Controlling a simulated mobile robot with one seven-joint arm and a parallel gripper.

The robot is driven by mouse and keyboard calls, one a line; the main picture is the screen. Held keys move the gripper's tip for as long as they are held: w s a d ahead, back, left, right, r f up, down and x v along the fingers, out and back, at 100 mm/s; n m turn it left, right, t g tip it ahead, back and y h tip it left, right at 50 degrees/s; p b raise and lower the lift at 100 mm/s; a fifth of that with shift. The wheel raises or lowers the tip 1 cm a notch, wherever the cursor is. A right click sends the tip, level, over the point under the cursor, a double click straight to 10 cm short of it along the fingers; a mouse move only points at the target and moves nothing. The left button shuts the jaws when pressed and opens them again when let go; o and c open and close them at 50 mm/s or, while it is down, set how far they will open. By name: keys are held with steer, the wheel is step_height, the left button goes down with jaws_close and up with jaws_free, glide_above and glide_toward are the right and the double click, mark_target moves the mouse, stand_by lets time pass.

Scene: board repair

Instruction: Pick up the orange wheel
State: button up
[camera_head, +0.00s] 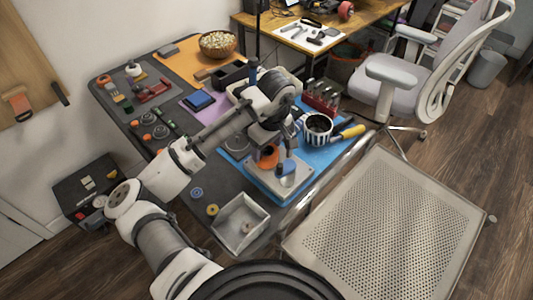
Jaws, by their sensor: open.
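An orange round part (267,157), which looks like the orange wheel, sits on a pale plate (258,184) on the blue mat. Its upper edge is partly hidden by my arm. My gripper (288,146) hangs from the wrist just above and to the right of this part. It is open, and nothing shows held in it. The fingertips are small and dark, so I cannot tell their exact gap to the part. Smaller orange pieces (148,118) lie on the left of the table.
A grey open bin (240,222) stands at the front edge, with blue (196,192) and yellow (212,210) rings beside it. A striped mug (318,129) stands right of my gripper. A perforated metal surface (385,230) and an office chair (420,70) are at the right.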

steer(key=shift+w+a+f, duration=0.1)
steer(key=shift+a+f, duration=0.05)
steer(key=shift+f, duration=1.15)
steer(key=c, duration=0.7)
steer(key=shift+r, duration=0.15)
